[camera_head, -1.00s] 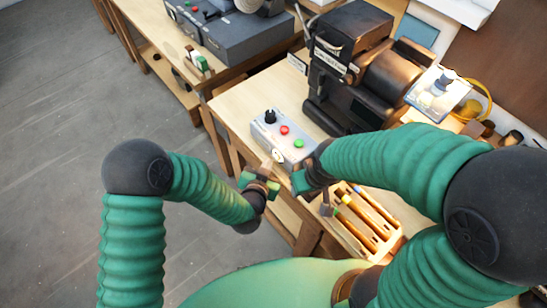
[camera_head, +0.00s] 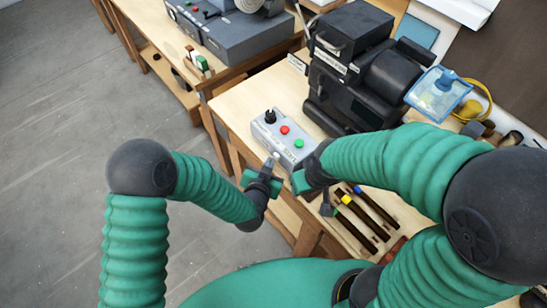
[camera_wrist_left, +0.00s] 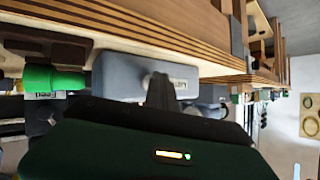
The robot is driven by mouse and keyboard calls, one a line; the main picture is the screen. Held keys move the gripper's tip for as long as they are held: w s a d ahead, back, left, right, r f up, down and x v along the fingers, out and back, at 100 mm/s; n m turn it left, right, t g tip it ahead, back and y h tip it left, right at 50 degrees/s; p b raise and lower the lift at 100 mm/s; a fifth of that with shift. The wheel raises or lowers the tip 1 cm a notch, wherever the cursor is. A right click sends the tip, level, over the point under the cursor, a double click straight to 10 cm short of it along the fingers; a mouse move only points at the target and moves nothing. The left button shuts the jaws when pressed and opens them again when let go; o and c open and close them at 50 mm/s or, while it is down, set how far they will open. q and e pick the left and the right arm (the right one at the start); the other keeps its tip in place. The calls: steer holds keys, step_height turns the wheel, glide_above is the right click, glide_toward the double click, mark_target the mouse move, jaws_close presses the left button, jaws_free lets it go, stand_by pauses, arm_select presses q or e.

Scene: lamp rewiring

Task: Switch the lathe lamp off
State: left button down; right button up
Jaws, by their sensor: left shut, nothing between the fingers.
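The grey control box (camera_head: 262,134) stands at the bench's front edge, with a black knob (camera_head: 270,116), a red button (camera_head: 285,130) and a green button (camera_head: 299,143) on top. My left gripper (camera_head: 272,162) is shut and empty, its tips at the box's front face. In the left wrist view the fingers (camera_wrist_left: 161,92) overlap the box's labelled face (camera_wrist_left: 125,72); contact is unclear. My right gripper (camera_head: 301,182) is just right of the left one, by the box's near corner; its jaws are unclear. No lamp is clearly identifiable; the bench light looks cool and dim.
A dark machine (camera_head: 345,85) stands behind the box, with a clear bluish panel (camera_head: 438,93) and yellow cable (camera_head: 485,96) to its right. Several dark-handled tools (camera_head: 365,215) lie near my right arm. Another bench with a grey machine (camera_head: 235,38) is farther back. Floor at left is clear.

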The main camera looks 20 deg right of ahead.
arm_select(q)
steer(key=shift+s+a, duration=0.15)
steer(key=shift+a, duration=0.35)
steer(key=a, duration=0.1)
steer(key=s+a, duration=0.1)
steer(key=a, duration=0.1)
steer(key=s+a, duration=0.1)
steer(key=a, duration=0.1)
steer(key=shift+s+a, duration=0.15)
steer(key=shift+a, duration=0.05)
stand_by(0.3)
